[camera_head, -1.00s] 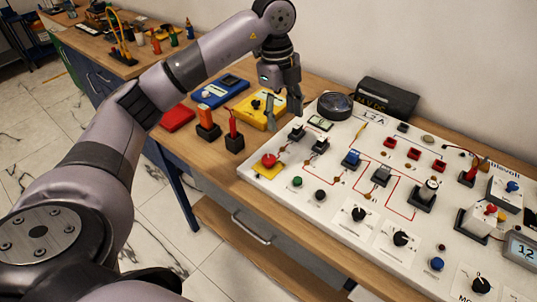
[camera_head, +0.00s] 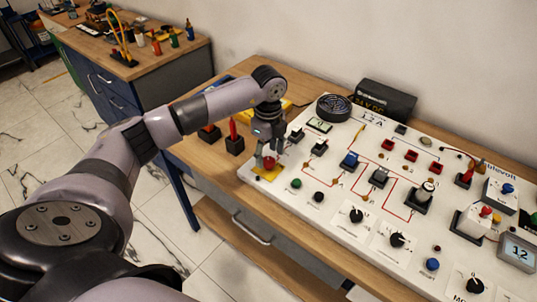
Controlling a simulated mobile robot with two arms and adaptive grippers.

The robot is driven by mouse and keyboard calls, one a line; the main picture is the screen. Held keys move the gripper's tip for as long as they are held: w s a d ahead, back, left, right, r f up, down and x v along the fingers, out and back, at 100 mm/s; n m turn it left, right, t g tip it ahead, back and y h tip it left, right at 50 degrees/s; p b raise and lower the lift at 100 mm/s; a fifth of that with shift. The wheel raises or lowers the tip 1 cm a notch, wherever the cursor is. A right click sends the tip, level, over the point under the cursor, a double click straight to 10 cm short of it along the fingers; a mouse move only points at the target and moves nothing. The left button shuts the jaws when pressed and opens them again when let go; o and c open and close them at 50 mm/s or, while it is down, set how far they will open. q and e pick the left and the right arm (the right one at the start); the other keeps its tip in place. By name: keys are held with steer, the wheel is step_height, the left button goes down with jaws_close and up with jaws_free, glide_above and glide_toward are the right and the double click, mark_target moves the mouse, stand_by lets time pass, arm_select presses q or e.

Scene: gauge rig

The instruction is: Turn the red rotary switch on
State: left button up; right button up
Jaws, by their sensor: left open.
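The red rotary switch (camera_head: 269,162) sits on a yellow plate (camera_head: 266,174) at the left end of the white panel (camera_head: 330,228). My left gripper (camera_head: 269,159) points down over it and is open. Its fingers are on either side of the red knob, and the top of the knob is partly hidden by the gripper. I cannot tell whether the fingers touch the knob. My right gripper is not in view.
A green button (camera_head: 296,183) and a black button (camera_head: 319,196) sit just right of the switch. Black toggle switches (camera_head: 319,146) stand behind. A red-handled tool in a block (camera_head: 234,138) stands on the wooden bench left of the panel.

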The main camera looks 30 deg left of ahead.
arm_select(q)
steer(key=shift+f, duration=1.05)
steer(key=shift+c, duration=0.5)
steer(key=c, duration=1.1)
steer(key=shift+o, duration=0.2)
